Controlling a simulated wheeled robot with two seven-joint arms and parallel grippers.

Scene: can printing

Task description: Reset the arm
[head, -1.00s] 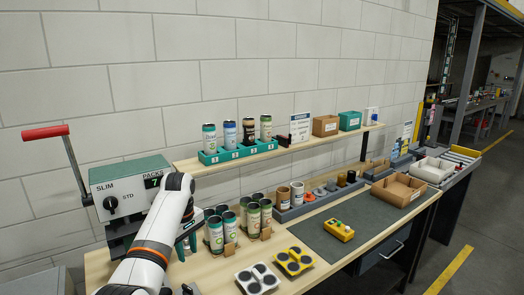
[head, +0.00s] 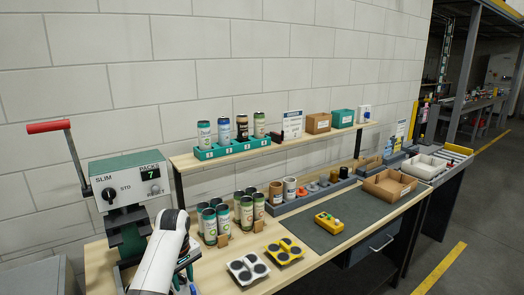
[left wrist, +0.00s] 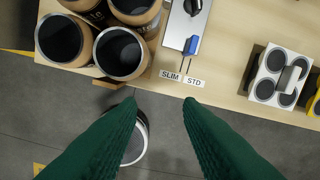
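My left arm comes in at the lower left of the head view, in front of the grey-green machine (head: 128,179) with a red-handled lever. My left gripper (left wrist: 158,101) shows as two green fingers in the left wrist view. They are apart, with only table edge and floor seen between the tips. A round, pale-rimmed dark opening (left wrist: 136,143) lies partly behind one finger; I cannot tell what it is or how far below. In the head view the fingers are mostly hidden by the arm. My right gripper is not in view.
Several open cans (head: 222,225) stand on the bench right of the arm. A white four-hole holder (head: 236,264) and a yellow one (head: 285,251) lie nearby. A shelf (head: 196,162) holds several cans in a green rack. The grey mat (head: 345,233) is mostly clear.

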